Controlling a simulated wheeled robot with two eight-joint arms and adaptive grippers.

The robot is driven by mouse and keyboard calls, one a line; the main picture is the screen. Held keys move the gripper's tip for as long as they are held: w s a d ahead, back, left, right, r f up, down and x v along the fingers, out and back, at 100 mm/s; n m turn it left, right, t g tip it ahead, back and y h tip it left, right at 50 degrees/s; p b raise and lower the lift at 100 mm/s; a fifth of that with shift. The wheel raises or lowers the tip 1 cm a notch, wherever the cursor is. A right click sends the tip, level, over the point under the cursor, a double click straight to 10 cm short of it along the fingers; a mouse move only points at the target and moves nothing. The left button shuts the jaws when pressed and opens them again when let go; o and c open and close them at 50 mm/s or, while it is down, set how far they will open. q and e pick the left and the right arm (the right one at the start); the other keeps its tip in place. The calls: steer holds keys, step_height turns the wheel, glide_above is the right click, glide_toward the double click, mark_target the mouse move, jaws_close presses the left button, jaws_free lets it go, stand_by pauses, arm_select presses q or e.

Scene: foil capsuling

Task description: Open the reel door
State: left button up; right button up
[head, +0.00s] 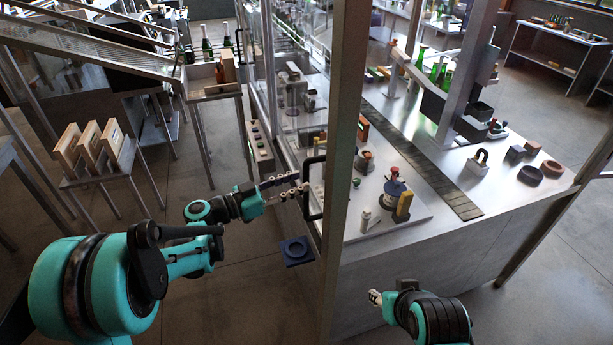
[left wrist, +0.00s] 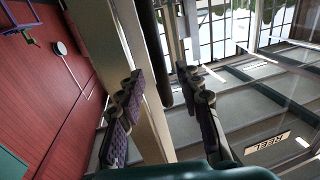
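The reel door is a clear panel; its black bar handle (head: 314,160) stands upright beside a metal post in the head view. My left gripper (head: 298,186) is at the handle, its fingertips reaching the bar. In the left wrist view the two fingers (left wrist: 165,95) are spread apart, with a dark upright bar (left wrist: 157,50), which looks like the handle, between them and nearer the left finger. I cannot tell whether they touch it. A REEL label (left wrist: 273,140) shows at lower right. My right gripper (head: 375,297) is low, apart from the door; its fingers are too small to read.
The metal post (head: 344,120) stands just right of the handle. A blue square pad (head: 296,250) lies below my left gripper. A wooden rack (head: 90,146) stands at left.

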mark_target(306, 178)
arm_select(q)
steer(key=shift+x, duration=1.85)
steer(key=shift+c, duration=0.3)
jaws_close()
steer(key=shift+w, duration=0.1)
